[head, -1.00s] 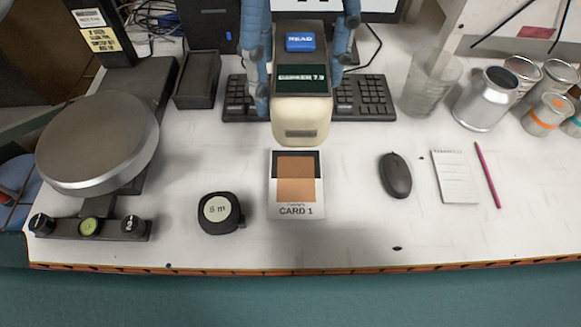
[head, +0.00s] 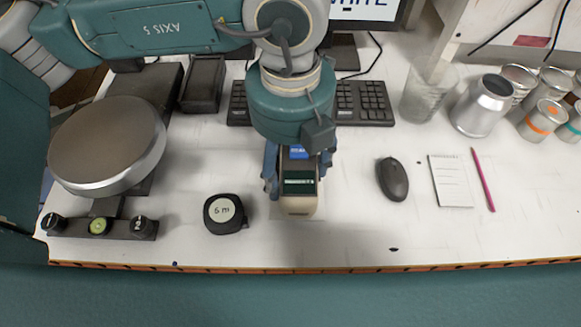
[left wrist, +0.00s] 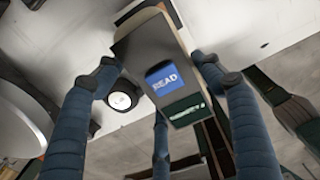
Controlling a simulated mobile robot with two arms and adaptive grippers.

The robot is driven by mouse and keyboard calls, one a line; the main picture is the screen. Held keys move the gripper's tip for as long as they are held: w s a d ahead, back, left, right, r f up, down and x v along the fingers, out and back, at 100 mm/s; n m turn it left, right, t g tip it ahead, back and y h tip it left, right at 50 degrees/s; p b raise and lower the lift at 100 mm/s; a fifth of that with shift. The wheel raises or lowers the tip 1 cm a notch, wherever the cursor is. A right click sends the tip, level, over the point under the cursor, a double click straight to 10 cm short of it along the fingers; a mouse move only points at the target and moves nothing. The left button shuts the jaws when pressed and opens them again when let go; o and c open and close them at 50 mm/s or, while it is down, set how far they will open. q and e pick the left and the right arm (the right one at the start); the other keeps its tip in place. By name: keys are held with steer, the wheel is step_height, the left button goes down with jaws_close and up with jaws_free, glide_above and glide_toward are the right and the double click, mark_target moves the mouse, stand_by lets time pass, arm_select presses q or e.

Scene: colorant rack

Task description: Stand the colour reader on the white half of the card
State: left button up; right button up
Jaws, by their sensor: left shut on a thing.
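The colour reader (head: 299,190) is a dark box with a pale lower end, a blue READ button and a green display. My left gripper (head: 298,172) is shut on it, with blue fingers on its sides. The left wrist view shows the reader (left wrist: 150,52) between the fingers, button facing the camera. In the head view the reader is over the card (head: 274,212), hiding nearly all of it; only a faint pale edge shows. I cannot tell whether the reader touches the card or which half it is over. My right gripper is not in view.
A black tape measure (head: 225,213) lies left of the reader. A mouse (head: 392,179), notepad (head: 451,181) and pink pencil (head: 483,180) lie right. The keyboard (head: 362,103) is behind. A round-topped device (head: 108,145) stands left. The monitor (head: 362,8) reads WHITE.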

arm_select(q)
step_height(320, 180, down, 2)
steer(key=shift+f, duration=0.1)
steer(key=shift+w+f, duration=0.1)
steer(key=shift+f, duration=0.35)
steer(key=o, duration=1.9)
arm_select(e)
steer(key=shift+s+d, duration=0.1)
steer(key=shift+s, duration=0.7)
arm_select(q)
steer(key=shift+r, duration=0.1)
